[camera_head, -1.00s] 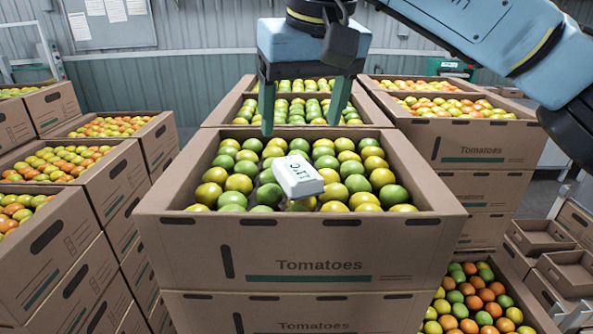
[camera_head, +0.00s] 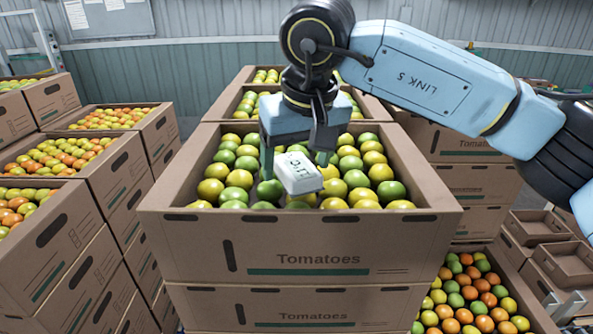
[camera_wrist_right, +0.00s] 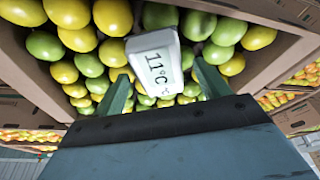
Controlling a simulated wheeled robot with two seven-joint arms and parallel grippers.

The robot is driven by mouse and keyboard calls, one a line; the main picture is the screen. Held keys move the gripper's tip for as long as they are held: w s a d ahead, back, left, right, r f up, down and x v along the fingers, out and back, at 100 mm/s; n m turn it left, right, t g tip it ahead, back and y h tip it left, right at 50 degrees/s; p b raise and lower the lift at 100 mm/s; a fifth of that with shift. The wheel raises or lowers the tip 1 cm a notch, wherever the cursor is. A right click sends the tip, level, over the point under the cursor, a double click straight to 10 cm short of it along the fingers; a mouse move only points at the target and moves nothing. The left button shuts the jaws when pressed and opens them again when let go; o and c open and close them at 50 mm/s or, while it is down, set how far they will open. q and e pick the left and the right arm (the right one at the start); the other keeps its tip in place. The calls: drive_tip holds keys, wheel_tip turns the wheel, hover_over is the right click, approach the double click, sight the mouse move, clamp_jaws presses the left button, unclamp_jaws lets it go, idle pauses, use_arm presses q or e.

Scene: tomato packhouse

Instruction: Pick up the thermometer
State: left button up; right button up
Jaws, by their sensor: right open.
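The thermometer (camera_head: 298,173) is a white block with a display, lying on green and yellow tomatoes in the open front carton (camera_head: 300,235). In the right wrist view the thermometer (camera_wrist_right: 155,62) shows "11°C" and lies ahead of the fingertips, roughly between their lines. My right gripper (camera_head: 296,166) is open, with one finger on each side of the thermometer in the head view. In the right wrist view the right gripper (camera_wrist_right: 160,82) has its green fingers apart with nothing clamped. Whether a finger touches the thermometer I cannot tell. My left gripper is not in view.
The carton's walls rise around the tomatoes, and the front wall (camera_head: 300,218) is close to the thermometer. Stacked cartons stand at left (camera_head: 60,215) and right (camera_head: 470,185). Another tomato carton (camera_head: 222,104) sits behind. Empty trays (camera_head: 535,228) lie at far right.

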drive_tip(key=shift+f, duration=0.25)
idle(0.3)
drive_tip(key=c, duration=1.2)
drive_tip(key=shift+r, duration=0.1)
